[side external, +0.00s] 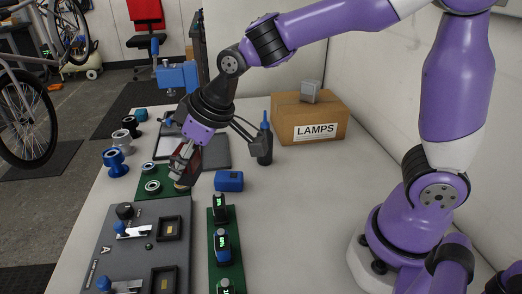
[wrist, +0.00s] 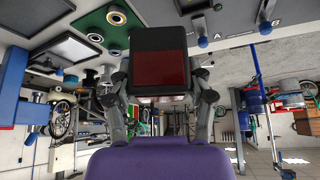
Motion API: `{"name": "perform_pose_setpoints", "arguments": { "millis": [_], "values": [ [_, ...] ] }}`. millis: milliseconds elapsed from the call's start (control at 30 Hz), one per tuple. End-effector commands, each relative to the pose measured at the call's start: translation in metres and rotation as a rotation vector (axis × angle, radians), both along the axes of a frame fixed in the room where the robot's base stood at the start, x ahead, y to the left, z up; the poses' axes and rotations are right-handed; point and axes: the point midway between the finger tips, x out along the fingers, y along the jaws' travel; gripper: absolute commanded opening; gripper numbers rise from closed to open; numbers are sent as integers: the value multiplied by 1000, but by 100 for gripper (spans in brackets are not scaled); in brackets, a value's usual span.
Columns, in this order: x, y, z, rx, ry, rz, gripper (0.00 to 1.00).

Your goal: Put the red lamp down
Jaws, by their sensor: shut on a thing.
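My gripper (side external: 182,172) is shut on the red lamp, a dark block with a deep red face that shows large in the wrist view (wrist: 159,70). In the side external view the lamp is partly hidden by the fingers. The gripper points down and is tilted, low over the right edge of the green mat (side external: 146,194). I cannot tell whether the lamp touches anything below. A cardboard box marked LAMPS (side external: 290,123) stands at the back right, well apart from the gripper, with a grey block (side external: 310,91) on top.
Ring-shaped parts (side external: 153,186) lie on the green mat. A blue block (side external: 229,181) is just right of the gripper. A grey board (side external: 105,240) with black frames and a green strip (side external: 238,270) with several display units are in front. The table right of these is clear.

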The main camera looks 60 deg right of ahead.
Motion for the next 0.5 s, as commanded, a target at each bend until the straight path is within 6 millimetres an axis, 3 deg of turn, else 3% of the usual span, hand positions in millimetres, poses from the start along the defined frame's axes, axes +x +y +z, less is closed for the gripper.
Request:
{"name": "perform_pose_setpoints", "arguments": {
  "millis": [233,400,500],
  "values": [
    [-128,46,-2,-1,-1,884,18],
    [-219,58,-2,-3,0,1427,18],
    [-261,58,-2,-4,-2,1664,18]
  ]
}}
